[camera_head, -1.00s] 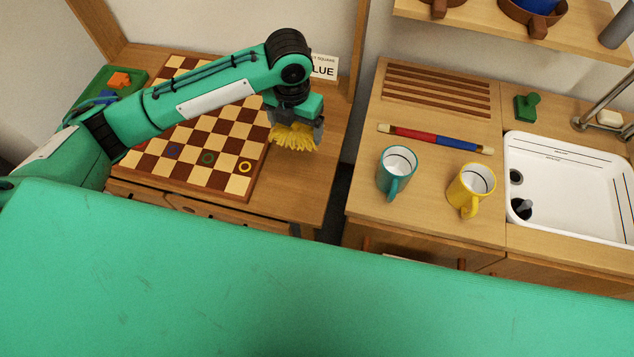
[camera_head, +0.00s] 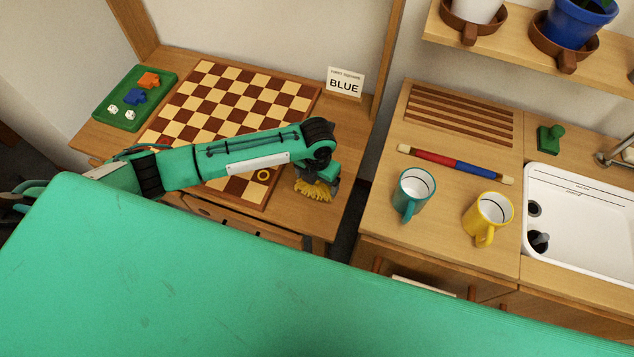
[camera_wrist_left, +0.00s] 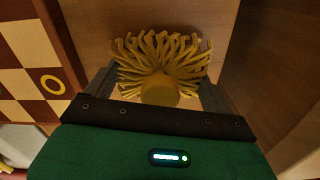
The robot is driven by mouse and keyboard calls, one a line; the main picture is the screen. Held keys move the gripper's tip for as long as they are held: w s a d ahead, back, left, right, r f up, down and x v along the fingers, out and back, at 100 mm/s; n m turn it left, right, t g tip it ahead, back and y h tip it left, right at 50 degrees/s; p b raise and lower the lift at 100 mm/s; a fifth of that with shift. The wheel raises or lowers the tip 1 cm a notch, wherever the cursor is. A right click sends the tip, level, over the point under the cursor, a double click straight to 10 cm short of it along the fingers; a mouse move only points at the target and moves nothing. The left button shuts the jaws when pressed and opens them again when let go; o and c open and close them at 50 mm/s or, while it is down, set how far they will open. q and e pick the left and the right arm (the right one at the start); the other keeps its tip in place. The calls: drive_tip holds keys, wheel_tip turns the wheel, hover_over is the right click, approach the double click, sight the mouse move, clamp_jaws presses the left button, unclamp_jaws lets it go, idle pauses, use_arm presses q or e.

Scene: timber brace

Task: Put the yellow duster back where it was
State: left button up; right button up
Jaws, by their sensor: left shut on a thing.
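The yellow duster (camera_head: 314,192) has a fringe of yellow strands. It hangs below my left gripper (camera_head: 318,178), over the right part of the wooden table beside the checkered board. In the left wrist view the duster (camera_wrist_left: 160,60) sits between the two fingers of my left gripper (camera_wrist_left: 160,90), which is shut on it. Its strands fan out over a bare wooden surface. I cannot tell whether the strands touch the table. My right gripper is not in view.
The checkered board (camera_head: 218,108) lies left of the duster, with a yellow ring (camera_head: 264,175) on it. A "BLUE" card (camera_head: 345,85) stands behind. A gap separates the table from the counter holding a teal mug (camera_head: 413,194) and yellow mug (camera_head: 488,218). A green tray (camera_head: 126,123) is far left.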

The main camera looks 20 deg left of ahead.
use_arm(q)
drive_tip(key=shift+f, duration=0.9)
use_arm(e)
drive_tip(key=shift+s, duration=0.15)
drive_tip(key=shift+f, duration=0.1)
use_arm(q)
drive_tip(key=o, duration=0.7)
drive_tip(key=shift+f, duration=0.15)
drive_tip(key=shift+o, duration=1.2)
wheel_tip(320, 180, up, 12)
drive_tip(key=shift+r, duration=0.2)
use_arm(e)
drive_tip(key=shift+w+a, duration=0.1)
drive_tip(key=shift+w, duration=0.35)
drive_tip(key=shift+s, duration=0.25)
